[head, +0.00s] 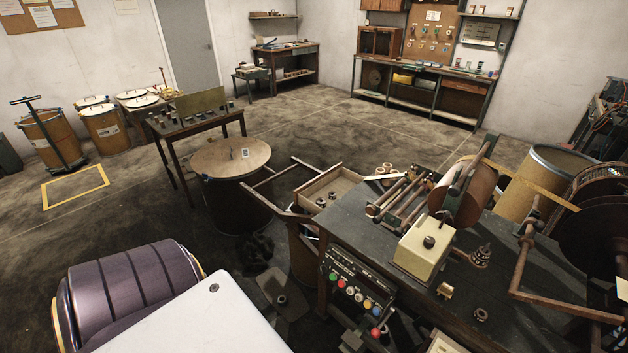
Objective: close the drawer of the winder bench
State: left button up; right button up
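The winder bench (345,228) is a dark-topped bench at the right of the head view. Its wooden drawer (340,185) is pulled out from the far left end of the bench, and I see into it from above. Small dark round pieces lie in the drawer. Neither my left gripper nor my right gripper shows in this view. The drawer's front face is mostly hidden from this angle.
A wooden frame like a chair or stool (277,205) stands close beside the open drawer. A round-topped drum table (228,155) is to its left. Rollers, a cream box (422,255) and winding gear crowd the bench top. Open floor lies further back.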

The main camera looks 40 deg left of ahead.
aim_at(339, 179)
jog(key=j, duration=0.85)
jog(key=j+z, duration=0.15)
jog(key=j, duration=1.5)
jog(key=j+z, duration=0.15)
jog(key=j, duration=0.7)
jog(key=k+j, duration=0.1)
jog(key=j, duration=0.7)
jog(key=j+z, duration=0.15)
jog(key=j, duration=0.7)
jog(key=k, duration=0.05)
